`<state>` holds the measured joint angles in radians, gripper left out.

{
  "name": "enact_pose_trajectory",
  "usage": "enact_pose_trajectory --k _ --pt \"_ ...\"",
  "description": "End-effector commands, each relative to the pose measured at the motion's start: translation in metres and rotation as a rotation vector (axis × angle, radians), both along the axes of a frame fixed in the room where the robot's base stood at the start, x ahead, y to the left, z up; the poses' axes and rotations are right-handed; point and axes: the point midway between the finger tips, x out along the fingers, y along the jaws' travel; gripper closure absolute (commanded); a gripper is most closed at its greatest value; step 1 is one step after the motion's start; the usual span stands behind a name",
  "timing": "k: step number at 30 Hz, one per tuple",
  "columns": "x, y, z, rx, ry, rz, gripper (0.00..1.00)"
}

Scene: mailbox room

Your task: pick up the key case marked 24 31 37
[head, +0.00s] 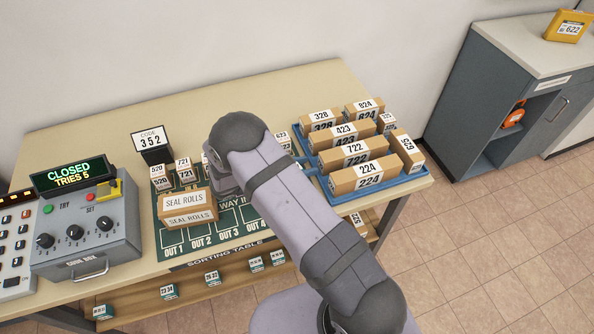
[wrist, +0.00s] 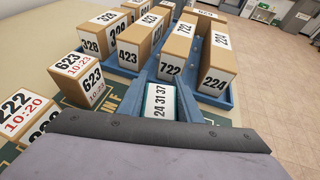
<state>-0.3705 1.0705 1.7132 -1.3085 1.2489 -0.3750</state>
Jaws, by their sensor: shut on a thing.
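The key case (wrist: 160,103) marked 24 31 37 shows in the wrist view, a small piece with a white label. It sits between the two blue fingers of my gripper (wrist: 164,88), which is shut on it. Both are in front of the near edge of the blue tray of parcels (wrist: 215,100); the gap to the tray is hard to judge. In the head view my arm hides the key case, and most of my gripper is behind the arm.
Numbered parcels fill the blue tray (head: 380,192). Parcels marked 623 (wrist: 84,83) and 222 (wrist: 22,118) stand left of my gripper. A SEAL ROLLS box (head: 187,210) and the code box (head: 85,235) are further left. More small labelled cases (head: 168,291) lie on the lower shelf.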

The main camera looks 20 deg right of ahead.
Motion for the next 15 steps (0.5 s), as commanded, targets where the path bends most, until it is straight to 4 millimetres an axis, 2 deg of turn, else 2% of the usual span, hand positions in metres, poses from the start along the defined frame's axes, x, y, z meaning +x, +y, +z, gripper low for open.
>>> enact_pose_trajectory --k 8,15 --pt "0.001 0.000 0.007 0.001 -0.002 0.000 0.93" --pt "0.001 0.000 0.026 0.000 -0.003 0.000 0.93"
